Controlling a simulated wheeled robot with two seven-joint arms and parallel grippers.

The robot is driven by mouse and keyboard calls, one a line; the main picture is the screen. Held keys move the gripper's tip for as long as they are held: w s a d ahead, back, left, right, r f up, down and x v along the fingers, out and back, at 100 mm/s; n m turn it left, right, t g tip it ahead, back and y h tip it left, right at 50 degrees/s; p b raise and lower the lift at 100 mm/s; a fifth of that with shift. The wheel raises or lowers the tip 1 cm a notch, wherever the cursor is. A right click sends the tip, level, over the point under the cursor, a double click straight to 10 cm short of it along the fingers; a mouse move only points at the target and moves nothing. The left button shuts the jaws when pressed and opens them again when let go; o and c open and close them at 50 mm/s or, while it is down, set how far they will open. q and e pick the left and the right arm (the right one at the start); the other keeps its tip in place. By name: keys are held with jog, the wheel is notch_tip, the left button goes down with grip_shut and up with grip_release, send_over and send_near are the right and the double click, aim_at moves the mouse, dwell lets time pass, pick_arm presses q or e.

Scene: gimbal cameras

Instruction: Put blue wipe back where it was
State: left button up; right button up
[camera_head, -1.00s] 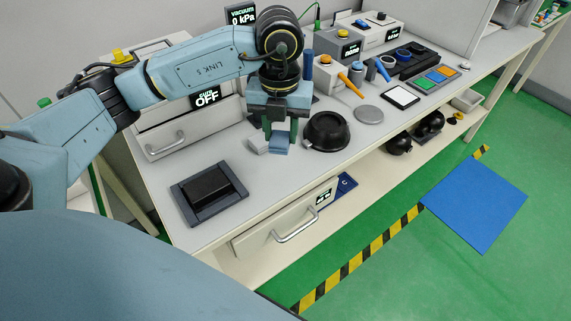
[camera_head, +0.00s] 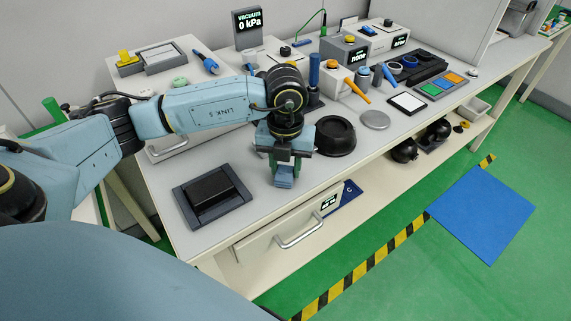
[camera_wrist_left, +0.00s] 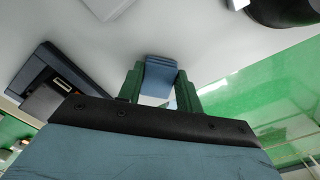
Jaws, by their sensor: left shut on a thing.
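The blue wipe (camera_head: 283,179) is a small folded block held between the fingers of my left gripper (camera_head: 284,172). In the left wrist view, the blue wipe (camera_wrist_left: 160,70) shows as a layered blue block between the green fingers of the left gripper (camera_wrist_left: 159,84). The gripper points down over the front part of the bench, right of the dark square tray (camera_head: 239,190). I cannot tell whether the wipe touches the bench top. My right gripper is not in view.
A black round dish (camera_head: 336,137) stands just right of and behind the gripper. A grey disc (camera_head: 375,120) and a white-faced pad (camera_head: 408,103) lie farther right. The bench top between tray and gripper is clear. A drawer handle (camera_head: 299,231) sticks out below the front edge.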

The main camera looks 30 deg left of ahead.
aim_at(286, 169)
pick_arm(q)
jog(key=shift+f, duration=0.15)
jog(key=o, duration=1)
jog(key=shift+c, duration=0.2)
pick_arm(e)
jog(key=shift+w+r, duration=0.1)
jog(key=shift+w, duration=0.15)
pick_arm(q)
jog(key=shift+r, duration=0.2)
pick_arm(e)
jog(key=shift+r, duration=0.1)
pick_arm(q)
notch_tip(286, 169, up, 12)
jog(key=p, duration=0.2)
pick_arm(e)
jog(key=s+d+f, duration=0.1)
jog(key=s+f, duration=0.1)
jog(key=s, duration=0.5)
